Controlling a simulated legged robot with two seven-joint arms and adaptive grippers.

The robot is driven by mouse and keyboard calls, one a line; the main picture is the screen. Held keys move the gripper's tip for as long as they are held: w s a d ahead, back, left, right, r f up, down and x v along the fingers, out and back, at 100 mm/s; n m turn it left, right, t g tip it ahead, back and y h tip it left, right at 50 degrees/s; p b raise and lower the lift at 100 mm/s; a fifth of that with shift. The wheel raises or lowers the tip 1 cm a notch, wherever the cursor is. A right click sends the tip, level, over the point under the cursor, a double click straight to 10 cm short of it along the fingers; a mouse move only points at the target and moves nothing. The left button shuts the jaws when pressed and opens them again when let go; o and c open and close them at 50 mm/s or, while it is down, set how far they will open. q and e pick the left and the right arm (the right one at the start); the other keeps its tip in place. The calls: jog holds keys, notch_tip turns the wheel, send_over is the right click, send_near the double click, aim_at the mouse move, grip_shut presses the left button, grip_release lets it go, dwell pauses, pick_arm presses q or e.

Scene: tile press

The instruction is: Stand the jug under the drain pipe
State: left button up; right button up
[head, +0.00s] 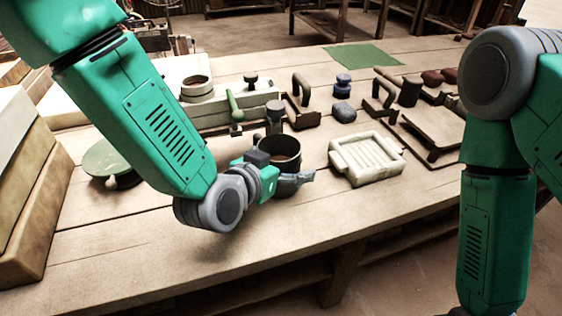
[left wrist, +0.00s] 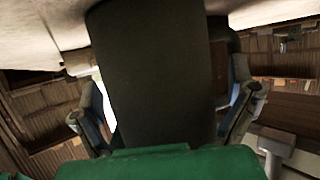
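A dark, round, open-topped vessel, which I take as the jug (head: 279,147), stands upright at the middle of the bench in the head view. My left gripper (head: 293,183) is low at its near side, with a finger across the front. In the left wrist view the fingers are spread wide on either side of a large dark shape (left wrist: 160,70), perhaps the jug; contact is unclear. A short dark upright piece (head: 275,113), possibly the drain pipe, shows just behind the jug; its lower part is hidden. My right gripper is out of view.
A pale ribbed tray (head: 366,161) lies right of the jug. A green round-topped thing (head: 106,160) and stacked blocks (head: 38,205) are at left. Handled tools (head: 300,101) and a dark blue jar (head: 343,84) stand behind. The bench front (head: 270,240) is clear.

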pick_arm(q)
jog(key=shift+s+r, duration=0.1)
jog(key=shift+r, duration=0.1)
jog(key=p+v, duration=0.2)
jog(key=v, duration=0.9)
jog(key=shift+s+a+r, duration=0.15)
jog(key=shift+s+a, duration=0.05)
jog(key=shift+s, duration=0.1)
